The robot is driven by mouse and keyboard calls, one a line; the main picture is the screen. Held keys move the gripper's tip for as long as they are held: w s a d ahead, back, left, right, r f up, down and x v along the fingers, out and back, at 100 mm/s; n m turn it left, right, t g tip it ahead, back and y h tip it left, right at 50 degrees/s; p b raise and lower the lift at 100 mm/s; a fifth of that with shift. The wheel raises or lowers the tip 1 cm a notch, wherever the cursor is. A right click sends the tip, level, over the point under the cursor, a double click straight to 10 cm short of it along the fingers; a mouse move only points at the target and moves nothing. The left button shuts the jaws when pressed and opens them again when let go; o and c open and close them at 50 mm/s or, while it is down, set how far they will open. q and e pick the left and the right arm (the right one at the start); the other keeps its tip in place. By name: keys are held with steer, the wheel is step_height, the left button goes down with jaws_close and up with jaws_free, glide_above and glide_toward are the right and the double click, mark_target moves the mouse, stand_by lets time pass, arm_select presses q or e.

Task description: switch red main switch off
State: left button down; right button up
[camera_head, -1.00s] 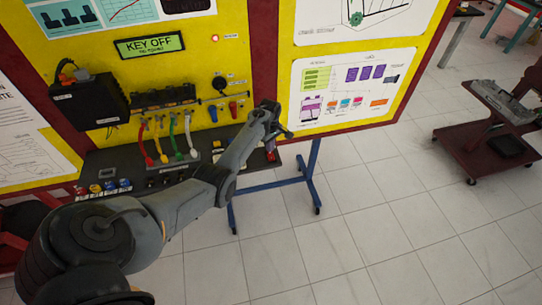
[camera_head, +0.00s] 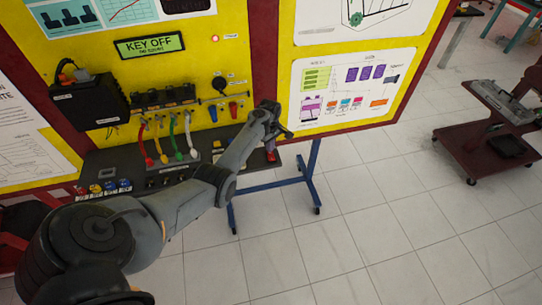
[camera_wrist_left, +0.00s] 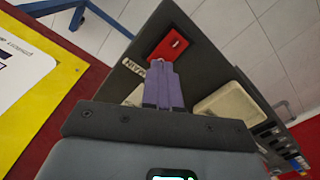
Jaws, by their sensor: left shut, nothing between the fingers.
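The red main switch (camera_wrist_left: 170,46) is a red square plate on the dark panel (camera_wrist_left: 212,62), with a white "MAIN" label (camera_wrist_left: 132,67) beside it. In the wrist view my left gripper (camera_wrist_left: 161,64) is shut and empty. Its purple fingertips are at the near edge of the red plate and overlap it in the picture; I cannot tell whether they touch it. In the head view the left gripper (camera_head: 284,133) is above the panel's right end, with the red switch (camera_head: 271,155) just below it. The switch's position cannot be read. My right gripper is not in view.
The yellow board (camera_head: 200,65) with a dark red frame stands behind the panel. Coloured cables (camera_head: 178,138) hang left of my arm. A display (camera_head: 150,45) reads "KEY OFF". A red trolley (camera_head: 480,150) stands at right; the tiled floor between is clear.

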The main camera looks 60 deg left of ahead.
arm_select(q)
steer(key=shift+f+b, duration=0.4)
steer(key=shift+f, duration=0.15)
stand_by(0.8)
steer(key=shift+f, duration=0.45)
steer(key=shift+r, duration=0.1)
step_height(320, 180, up, 7)
steer(key=p, duration=0.7)
stand_by(0.3)
stand_by(0.4)
